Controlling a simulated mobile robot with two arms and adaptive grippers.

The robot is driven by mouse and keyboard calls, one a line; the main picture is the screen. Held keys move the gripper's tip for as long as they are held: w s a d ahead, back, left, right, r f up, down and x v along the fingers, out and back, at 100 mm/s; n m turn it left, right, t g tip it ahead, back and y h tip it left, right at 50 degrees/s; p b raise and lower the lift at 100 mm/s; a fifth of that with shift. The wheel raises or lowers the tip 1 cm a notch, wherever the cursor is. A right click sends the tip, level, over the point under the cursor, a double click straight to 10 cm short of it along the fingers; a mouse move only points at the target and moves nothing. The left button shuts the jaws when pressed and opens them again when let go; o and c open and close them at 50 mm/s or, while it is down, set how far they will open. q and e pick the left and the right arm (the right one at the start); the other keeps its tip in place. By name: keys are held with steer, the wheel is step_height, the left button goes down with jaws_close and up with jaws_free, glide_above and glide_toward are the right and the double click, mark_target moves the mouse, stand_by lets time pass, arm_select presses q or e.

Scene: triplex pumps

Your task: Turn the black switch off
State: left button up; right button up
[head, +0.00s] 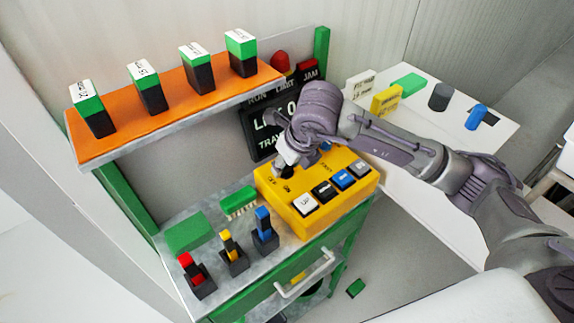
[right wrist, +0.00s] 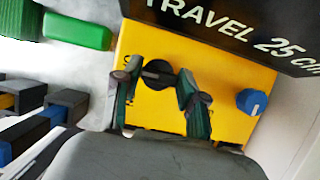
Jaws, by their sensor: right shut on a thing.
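The black switch (right wrist: 158,72) is a round rotary knob on the top of the yellow control box (head: 334,222). In the right wrist view it sits between the two fingers of my right gripper (right wrist: 160,88). In the head view my right gripper (head: 288,165) comes down onto the box's back left part and mostly hides the switch. It is shut on the switch. The marks beside the switch are partly covered, and its exact setting cannot be read. My left gripper is not in view.
A blue knob (right wrist: 252,101) is to the right on the box. Push buttons (head: 323,190) line its front. A dark display (head: 262,128) stands behind. Levers (head: 232,255) and a green brush (head: 238,201) are left. An orange shelf (head: 180,105) overhangs the back left.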

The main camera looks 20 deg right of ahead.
steer(key=shift+r, duration=0.1)
stand_by(0.3)
steer(key=o, duration=0.9)
steer(key=shift+c, duration=0.2)
steer(key=v, duration=0.7)
steer(key=shift+r, duration=0.25)
steer(key=shift+s, duration=0.1)
